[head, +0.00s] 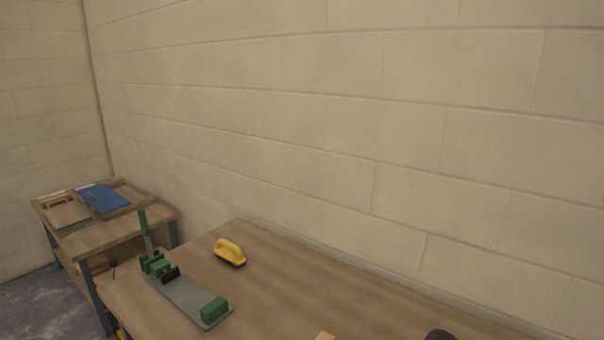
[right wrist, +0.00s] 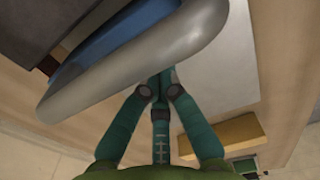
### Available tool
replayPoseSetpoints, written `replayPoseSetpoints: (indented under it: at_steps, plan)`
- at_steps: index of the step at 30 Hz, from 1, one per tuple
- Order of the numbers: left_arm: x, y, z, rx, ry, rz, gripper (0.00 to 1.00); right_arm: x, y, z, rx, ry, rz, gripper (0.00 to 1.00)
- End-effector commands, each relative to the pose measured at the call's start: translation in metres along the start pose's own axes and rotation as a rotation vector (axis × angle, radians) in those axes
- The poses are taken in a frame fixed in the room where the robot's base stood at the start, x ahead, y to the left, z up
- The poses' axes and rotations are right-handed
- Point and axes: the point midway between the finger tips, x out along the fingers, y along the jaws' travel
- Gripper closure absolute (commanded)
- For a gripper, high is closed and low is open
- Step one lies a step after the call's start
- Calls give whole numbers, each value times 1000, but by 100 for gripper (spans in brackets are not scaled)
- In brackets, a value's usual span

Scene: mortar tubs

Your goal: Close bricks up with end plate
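In the head view a grey base plate (head: 186,297) lies on the workbench, with a green block (head: 214,310) at its near right end. A green clamp-like part with an upright lever (head: 146,232) and a black piece (head: 171,274) stand at its far left end. I cannot tell which piece is the end plate. A yellowish block (right wrist: 227,136) lies right of the fingers. My left gripper is in neither view.
A yellow-handled tool (head: 230,252) lies behind the base plate on the workbench (head: 290,285). A light block (head: 325,336) and a dark object (head: 438,335) are cut off at the bottom edge. A second table (head: 130,229) with a blue item stands left. A block wall runs behind.

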Motion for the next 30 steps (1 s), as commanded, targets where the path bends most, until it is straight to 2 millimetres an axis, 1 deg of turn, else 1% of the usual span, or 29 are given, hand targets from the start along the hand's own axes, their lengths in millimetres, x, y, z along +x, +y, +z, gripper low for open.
replayPoseSetpoints:
  at_steps: [30]
  plan:
    - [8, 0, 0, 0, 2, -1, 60, 21, 0, 0, 0, 0, 0, 100]
